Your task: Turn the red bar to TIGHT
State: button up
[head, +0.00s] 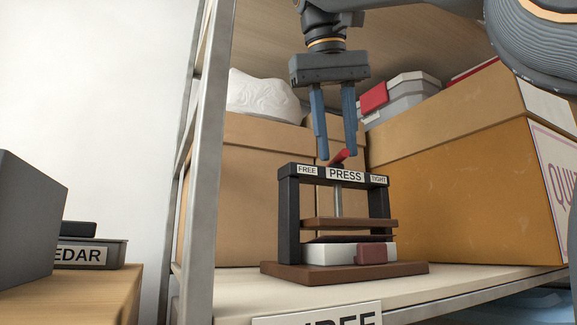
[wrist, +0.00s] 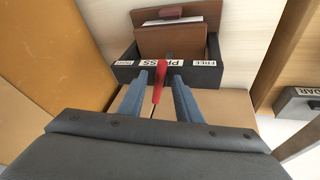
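The press (head: 293,215) is a dark frame on a brown base, standing on the shelf. Its top beam reads FREE at left, PRESS in the middle and TIGHT at right in the head view. The red bar (head: 340,156) sits above the beam's middle, by the PRESS label. In the wrist view the red bar (wrist: 159,84) points from the PRESS label toward my gripper, between the two end labels. My gripper (head: 337,156) is open above the press, pointing down, its blue fingers on either side of the bar. The wrist view shows gaps beside the bar.
Large cardboard boxes (head: 440,170) (head: 240,190) stand close behind and to the right of the press. A metal shelf post (head: 207,150) is at left.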

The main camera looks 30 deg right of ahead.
dwell(0.3)
grip_shut()
jog(key=shift+p, duration=0.4)
